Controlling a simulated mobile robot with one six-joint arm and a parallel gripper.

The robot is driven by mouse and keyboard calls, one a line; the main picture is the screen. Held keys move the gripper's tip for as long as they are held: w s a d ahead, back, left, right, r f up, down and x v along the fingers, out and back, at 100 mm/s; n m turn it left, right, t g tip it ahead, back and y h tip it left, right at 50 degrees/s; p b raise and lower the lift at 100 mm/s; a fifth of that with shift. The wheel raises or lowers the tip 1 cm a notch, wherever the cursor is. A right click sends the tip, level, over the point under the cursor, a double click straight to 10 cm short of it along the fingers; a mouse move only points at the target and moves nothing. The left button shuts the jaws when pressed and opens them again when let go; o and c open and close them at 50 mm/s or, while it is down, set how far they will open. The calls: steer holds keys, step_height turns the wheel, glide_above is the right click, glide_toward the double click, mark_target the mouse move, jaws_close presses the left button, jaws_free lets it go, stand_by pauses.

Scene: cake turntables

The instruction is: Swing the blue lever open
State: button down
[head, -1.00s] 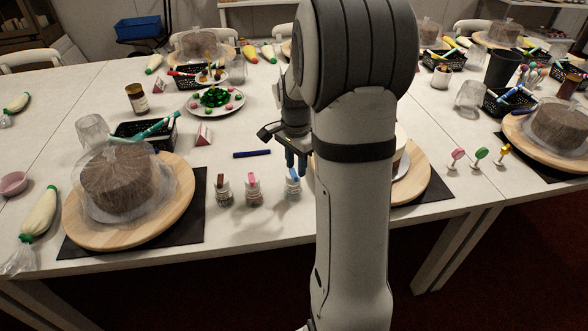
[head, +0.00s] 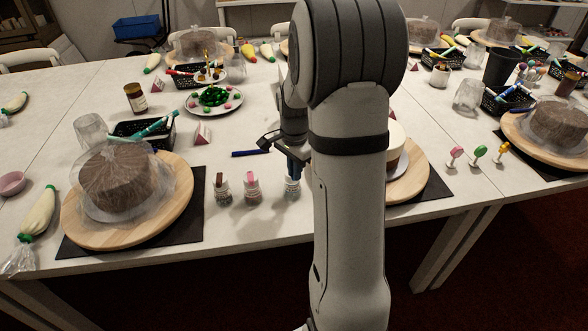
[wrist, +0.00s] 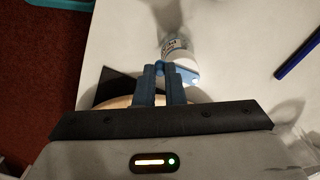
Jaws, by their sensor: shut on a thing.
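The small clear jar with the blue lever (head: 292,187) stands upright at the table's front, just left of my arm. My gripper (head: 293,170) points down over its top. In the wrist view, the jar (wrist: 174,46) has a white label and a light blue lever (wrist: 189,77) at its top. The blue fingers of my gripper (wrist: 160,69) are shut on the lever. The fingers hide part of the lever, so how far it is swung is hard to tell.
A brown-lever jar (head: 221,188) and a pink-lever jar (head: 252,187) stand close on the left. A blue pen (head: 250,153) lies behind them. A wooden turntable (head: 408,185) with a cake is on the right, partly hidden by my arm. Another turntable (head: 178,195) holds a wrapped cake.

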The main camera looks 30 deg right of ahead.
steer(key=shift+d+n, duration=0.1)
steer(key=shift+n, duration=0.2)
steer(key=w+d+n+p, duration=0.1)
steer(key=w+d+n, duration=0.2)
steer(key=n, duration=1.5)
steer(key=shift+w+d, duration=0.4)
steer(key=shift+d, duration=0.7)
steer(key=shift+n, duration=0.3)
steer(key=c, duration=1.5)
jaws_free()
step_height(320, 180, up, 8)
steer(key=shift+f+p, duration=0.15)
steer(key=shift+p, duration=0.2)
